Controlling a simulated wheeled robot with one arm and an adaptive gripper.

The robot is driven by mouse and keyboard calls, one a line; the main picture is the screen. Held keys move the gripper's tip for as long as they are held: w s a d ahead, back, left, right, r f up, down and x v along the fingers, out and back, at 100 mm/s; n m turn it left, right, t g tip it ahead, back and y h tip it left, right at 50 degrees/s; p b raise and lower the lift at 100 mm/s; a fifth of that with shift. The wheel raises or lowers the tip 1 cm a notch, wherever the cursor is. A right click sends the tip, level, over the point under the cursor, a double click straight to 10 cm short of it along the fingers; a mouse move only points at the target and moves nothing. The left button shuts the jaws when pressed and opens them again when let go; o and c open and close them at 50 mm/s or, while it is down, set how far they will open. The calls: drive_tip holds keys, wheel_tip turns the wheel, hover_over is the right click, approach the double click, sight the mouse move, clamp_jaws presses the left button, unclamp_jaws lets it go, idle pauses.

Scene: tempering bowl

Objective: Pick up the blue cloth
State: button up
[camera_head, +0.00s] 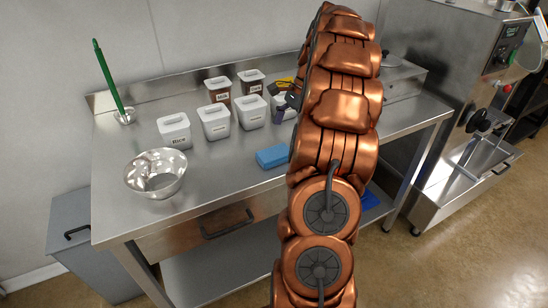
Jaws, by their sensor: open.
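A blue block-like item (272,156), which looks like the folded blue cloth, lies on the steel table near its front edge. It is just left of my copper arm, and its right end is close to the arm's outline. My gripper (293,97) is mostly hidden behind my arm; only a dark part shows at the arm's left edge, above and beyond the blue item. It appears apart from the blue item. Any contact behind the arm is hidden.
A steel bowl (156,173) stands at the left front of the table (225,178). A green-handled tool (108,75) stands at the back left. Another blue item (370,200) is lower down, right of my arm.

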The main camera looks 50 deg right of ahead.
sight(275, 153)
drive_tip(key=shift+a+p+x, duration=0.15)
drive_tip(key=shift+p+x, duration=0.3)
drive_tip(key=shift+x, duration=1.25)
drive_tip(key=shift+a+p+x, duration=0.15)
drive_tip(key=shift+p+x, duration=0.3)
drive_tip(key=shift+x, duration=1.25)
drive_tip(key=shift+w+a+f, duration=0.1)
drive_tip(key=shift+w+f, duration=0.1)
drive_tip(key=shift+c, duration=0.2)
drive_tip(key=c, duration=1.2)
